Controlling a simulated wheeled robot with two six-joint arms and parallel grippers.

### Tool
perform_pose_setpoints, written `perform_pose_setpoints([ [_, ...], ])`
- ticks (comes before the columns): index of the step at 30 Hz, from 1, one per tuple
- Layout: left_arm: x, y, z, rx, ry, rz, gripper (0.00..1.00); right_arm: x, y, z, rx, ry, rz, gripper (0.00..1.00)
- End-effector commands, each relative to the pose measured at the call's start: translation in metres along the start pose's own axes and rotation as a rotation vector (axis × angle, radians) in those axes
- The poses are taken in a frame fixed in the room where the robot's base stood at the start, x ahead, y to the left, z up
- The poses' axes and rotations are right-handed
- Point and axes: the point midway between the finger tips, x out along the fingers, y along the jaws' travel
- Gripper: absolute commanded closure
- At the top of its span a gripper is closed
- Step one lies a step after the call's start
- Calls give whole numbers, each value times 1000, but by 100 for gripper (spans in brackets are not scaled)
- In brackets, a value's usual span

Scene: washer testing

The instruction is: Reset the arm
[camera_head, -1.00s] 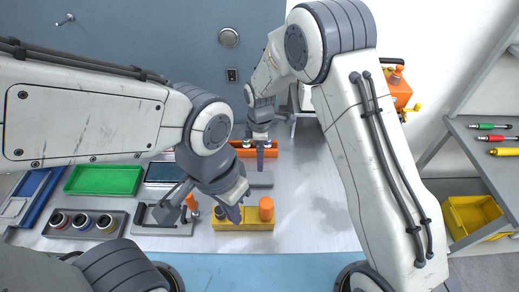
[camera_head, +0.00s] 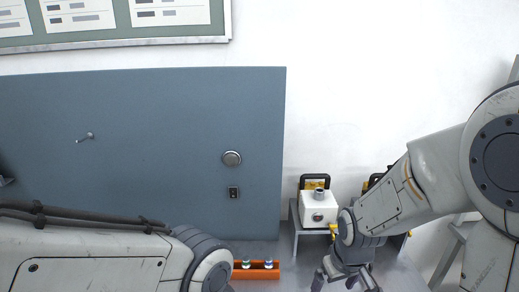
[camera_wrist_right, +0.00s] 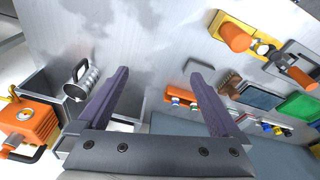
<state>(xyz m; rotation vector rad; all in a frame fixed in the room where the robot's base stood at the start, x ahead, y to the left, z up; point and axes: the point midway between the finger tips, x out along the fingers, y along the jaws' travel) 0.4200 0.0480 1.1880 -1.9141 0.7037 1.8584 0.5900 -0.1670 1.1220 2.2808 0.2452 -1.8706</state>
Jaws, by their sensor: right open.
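My right arm comes in from the right in the head view. Its gripper (camera_head: 346,284) hangs low at the bottom edge, in front of the white device. In the right wrist view the same gripper (camera_wrist_right: 160,85) has its two purple fingers spread wide, with nothing between them but bare grey table top (camera_wrist_right: 150,45). My left arm (camera_head: 110,258) lies across the bottom left of the head view. Its gripper is outside the frame.
A white box device (camera_head: 319,209) stands on a grey stand by the wall. An orange rack (camera_head: 256,272) with small vials sits near my left arm. The right wrist view shows an orange machine (camera_wrist_right: 30,122), a metal cylinder (camera_wrist_right: 82,84) and a yellow block (camera_wrist_right: 245,38).

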Motion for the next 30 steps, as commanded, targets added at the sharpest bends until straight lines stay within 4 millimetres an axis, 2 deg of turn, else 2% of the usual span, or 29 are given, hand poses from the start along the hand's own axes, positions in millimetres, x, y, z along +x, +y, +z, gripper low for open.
perform_pose_setpoints([
  [6, 0, 0, 0, 0, 0, 0, 100, -14, 12, 36, 246, 36, 18, 0],
  [7, 2, 0, 0, 0, 0, 0, 100, -14, 9, 38, 252, 37, 15, 0],
  [14, 13, -1, 1, 0, 0, 0, 100, -19, -38, 44, 100, 0, -31, 0],
  [20, 24, -2, 1, 1, 0, 0, 100, -27, -81, 60, -41, -38, -73, 0],
  [27, 40, -3, 2, 1, 0, 0, 100, -42, -137, 103, -272, -105, -132, 0],
  [30, 43, -3, 2, 1, 0, 0, 100, -48, -149, 120, -343, -130, -147, 0],
])
